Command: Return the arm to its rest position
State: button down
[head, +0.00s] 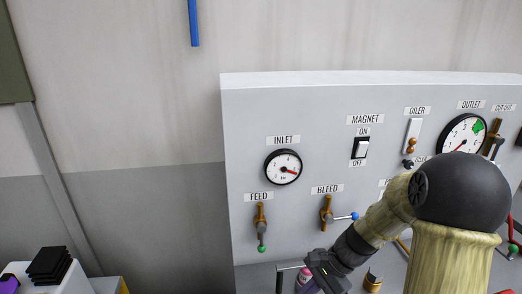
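My arm reaches in from the lower right of the head view, in front of a grey control panel (330,100). It bends at a large dark joint and slopes down to the left. My gripper (318,272) is at the lower middle of the view, dark and pointing down, below the bleed valve (326,212). Its fingertips are small and dark, so I cannot tell whether they are open or shut. I see nothing clearly held. The arm hides part of the panel's lower right.
The panel carries an inlet gauge (283,167), a feed valve (261,228), a magnet switch (361,147), an oiler (413,136) and an outlet gauge (463,136). Black plates (48,264) are stacked at the lower left.

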jog(key=s+d+f+n+t+h+b, duration=0.3)
jog(key=s+d+n+h+b, duration=0.1)
jog(key=n, duration=0.7)
jog(key=s+h+b, duration=0.1)
jog(key=s+h, duration=0.1)
jog(key=s, duration=0.1)
jog(key=shift+f+n+t+h+b, duration=0.2)
jog(key=shift+n+t+h+b, duration=0.1)
jog(key=shift+t+h+b, duration=0.1)
